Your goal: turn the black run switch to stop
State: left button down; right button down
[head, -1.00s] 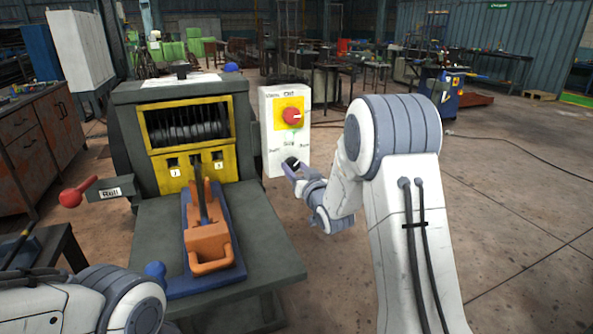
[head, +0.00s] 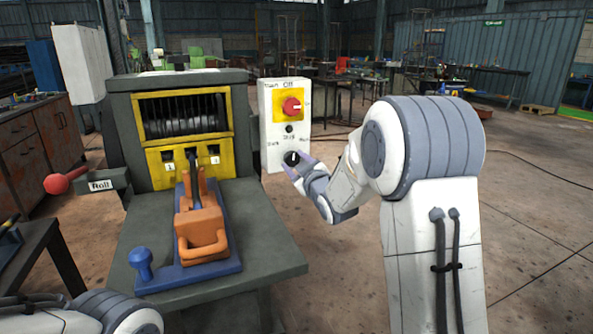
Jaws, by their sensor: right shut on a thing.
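The black run switch (head: 291,158) is a round knob with a light mark, low on the front of a white control box (head: 273,150).
A red rotary switch (head: 291,106) on a yellow plate sits above the black one. Left of the box is the dark machine (head: 240,130) with a yellow frame, and a table (head: 270,255) bearing an orange-and-blue fixture (head: 202,225). A red-ball lever (head: 56,183) juts out left.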

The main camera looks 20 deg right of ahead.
jog(key=shift+n+b, duration=0.3)
jog(key=shift+n, duration=0.1)
jog(key=shift+c, duration=1.3)
grip_release()
jog(key=shift+s, duration=0.1)
jog(key=s, duration=1)
jog(key=shift+s+d, duration=0.15)
